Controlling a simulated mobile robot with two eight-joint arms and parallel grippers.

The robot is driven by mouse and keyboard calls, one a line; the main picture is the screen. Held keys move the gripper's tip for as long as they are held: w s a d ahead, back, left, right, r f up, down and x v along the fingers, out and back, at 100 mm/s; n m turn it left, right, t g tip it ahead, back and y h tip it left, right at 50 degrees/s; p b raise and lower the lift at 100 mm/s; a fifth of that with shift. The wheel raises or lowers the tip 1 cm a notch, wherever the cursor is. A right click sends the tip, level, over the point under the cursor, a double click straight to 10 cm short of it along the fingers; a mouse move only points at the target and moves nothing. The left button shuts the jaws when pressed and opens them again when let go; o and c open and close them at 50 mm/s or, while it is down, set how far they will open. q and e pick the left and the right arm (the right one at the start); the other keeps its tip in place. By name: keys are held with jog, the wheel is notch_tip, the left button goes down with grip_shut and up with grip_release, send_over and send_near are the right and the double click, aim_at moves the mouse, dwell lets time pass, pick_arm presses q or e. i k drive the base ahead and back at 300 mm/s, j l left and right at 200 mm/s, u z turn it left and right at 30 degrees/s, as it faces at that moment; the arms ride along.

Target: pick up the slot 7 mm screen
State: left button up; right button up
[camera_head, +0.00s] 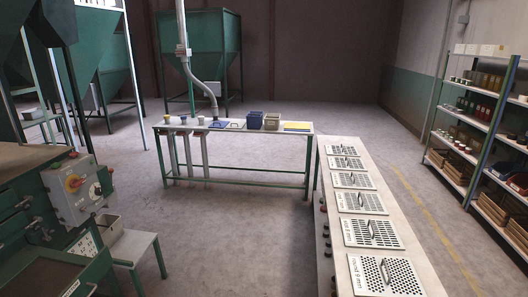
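Several flat metal screens with raised handles lie in a row on a long pale bench (427,272) at the right. The nearest screen (374,287) has round holes, and its label seems to read "round 9 mm". The second screen (360,237) and the third screen (350,204) have slots. Their labels seem to begin with "slot", but I cannot read the numbers surely. Farther back lie a fourth screen (342,181) and smaller-looking ones; their labels are too small to read. I cannot tell which is the slot 7 mm screen. Neither of my grippers is in view.
A green-legged table (240,133) with bins and cups stands ahead. A green machine with a control box (78,190) and a small stand (135,243) are at the left. Shelves (470,115) line the right. The floor (235,235) between machine and bench is clear.

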aim_at(348, 202)
jog(key=i+j+u, duration=0.15)
jog(key=i, duration=0.6)
jog(key=i+u, duration=0.1)
jog(key=i, duration=0.7)
jog(key=i+j+z, duration=0.1)
jog(key=i+z, duration=0.25)
jog(key=i+j+z, duration=0.2)
jog(key=i+z, duration=0.15)
jog(key=i+j+z, duration=0.6)
jog(key=z, duration=0.15)
jog(key=i+j+z, duration=0.15)
jog(key=j+z, duration=0.25)
jog(key=i+j+z, duration=0.15)
jog(key=j+z, duration=0.25)
jog(key=i+j+z, duration=0.1)
jog(key=j+z, duration=0.25)
